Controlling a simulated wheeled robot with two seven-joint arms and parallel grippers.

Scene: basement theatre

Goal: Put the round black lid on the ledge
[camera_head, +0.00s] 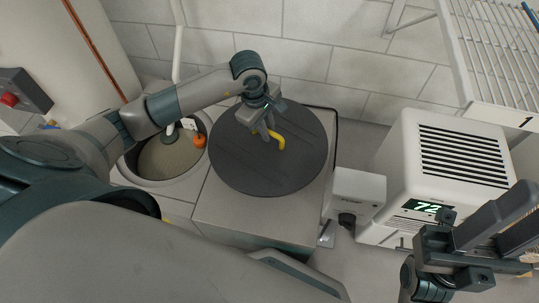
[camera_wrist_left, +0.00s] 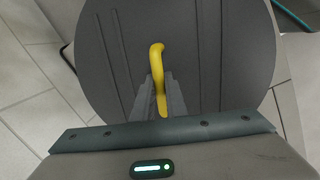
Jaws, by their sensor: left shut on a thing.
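The round black lid (camera_head: 245,165) has a yellow curved handle (camera_head: 279,141). My left gripper (camera_head: 270,137) is shut on this handle, which also shows between the fingers in the left wrist view (camera_wrist_left: 157,75). The lid is over the top of a grey box-like ledge (camera_head: 235,215) and overhangs its left edge. I cannot tell whether the lid touches the ledge. My right gripper (camera_head: 505,232) is at the lower right, away from the lid; its finger gap is not clear.
A round open pit (camera_head: 140,165) with an orange float (camera_head: 199,141) lies left of the ledge. A white dehumidifier (camera_head: 395,160) reading 72 and a small white box (camera_head: 356,190) stand to the right. A wire shelf (camera_head: 500,60) is at the upper right. A tiled wall rises behind.

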